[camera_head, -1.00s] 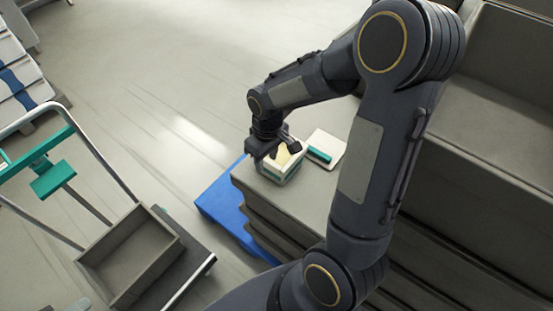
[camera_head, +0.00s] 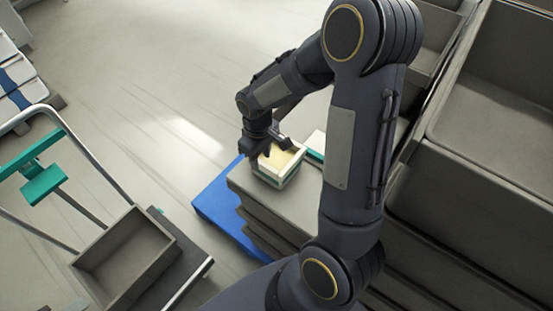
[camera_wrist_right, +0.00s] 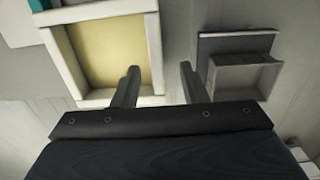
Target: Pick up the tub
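The tub (camera_head: 279,173) is a small square container with white walls, a teal band and a pale yellow inside. It stands upright on top of a grey stack. My right gripper (camera_head: 268,146) is at the tub's far left edge, pointing down. In the right wrist view the tub (camera_wrist_right: 75,50) fills the upper left. There the right gripper's fingers (camera_wrist_right: 160,72) are apart, with the left finger over the tub's inside and the right finger outside its right wall. Whether a finger touches the wall I cannot tell. My left gripper is not in view.
A flat white and teal piece (camera_head: 315,150) lies beside the tub, partly behind my arm. The grey stack (camera_head: 300,210) stands on a blue pallet (camera_head: 215,205). A trolley with a grey box (camera_head: 128,255) is at left. Large grey crates (camera_head: 480,190) fill the right.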

